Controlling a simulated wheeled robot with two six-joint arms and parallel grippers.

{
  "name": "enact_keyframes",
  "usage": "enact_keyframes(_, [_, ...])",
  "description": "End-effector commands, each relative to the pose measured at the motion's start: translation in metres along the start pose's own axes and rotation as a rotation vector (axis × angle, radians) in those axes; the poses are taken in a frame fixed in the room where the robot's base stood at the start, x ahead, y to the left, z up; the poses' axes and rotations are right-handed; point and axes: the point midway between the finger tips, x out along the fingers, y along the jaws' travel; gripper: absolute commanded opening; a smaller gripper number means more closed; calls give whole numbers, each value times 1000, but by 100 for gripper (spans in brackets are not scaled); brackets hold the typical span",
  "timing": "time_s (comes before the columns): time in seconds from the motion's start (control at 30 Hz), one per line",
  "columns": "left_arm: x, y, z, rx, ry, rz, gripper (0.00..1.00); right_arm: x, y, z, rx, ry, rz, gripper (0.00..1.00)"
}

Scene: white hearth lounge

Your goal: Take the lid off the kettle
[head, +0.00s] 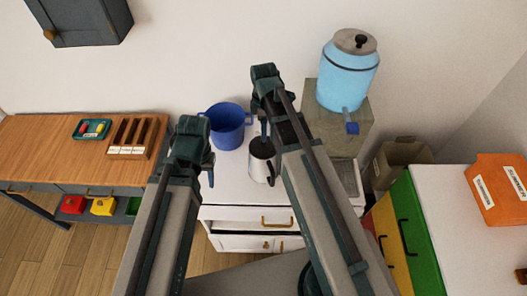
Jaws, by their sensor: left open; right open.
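A small white, kettle-like vessel (258,168) with a dark handle stands upright on the white cabinet top. Its top looks dark, and my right arm partly covers it, so I cannot tell the lid apart. My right gripper (264,136) points down just above or at this top; I cannot tell whether it touches. It is open. My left gripper (210,172) hangs open and empty to the left of the vessel, apart from it.
A blue pot (228,130) stands behind the vessel. A light-blue dispenser (347,78) with a grey lid stands on a block (352,130) at right. A wooden bench (60,150) is at left. Orange box (495,190) at far right.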

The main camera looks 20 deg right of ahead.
Motion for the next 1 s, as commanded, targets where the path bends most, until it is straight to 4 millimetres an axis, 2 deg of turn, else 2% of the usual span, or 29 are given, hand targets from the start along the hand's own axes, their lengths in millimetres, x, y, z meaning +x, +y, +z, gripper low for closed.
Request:
enact_keyframes(0.27, [6, 0, 0, 1, 0, 0, 50, 6, -1, 0, 0, 0, 0, 65])
enact_keyframes(0.7, [53, 5, -3, 2, 0, -1, 50, 53, -5, -1, 0, 0, 0, 65])
enact_keyframes(1.0, [53, 5, -3, 1, 0, -1, 50, 53, -5, -1, 0, 0, 0, 65])
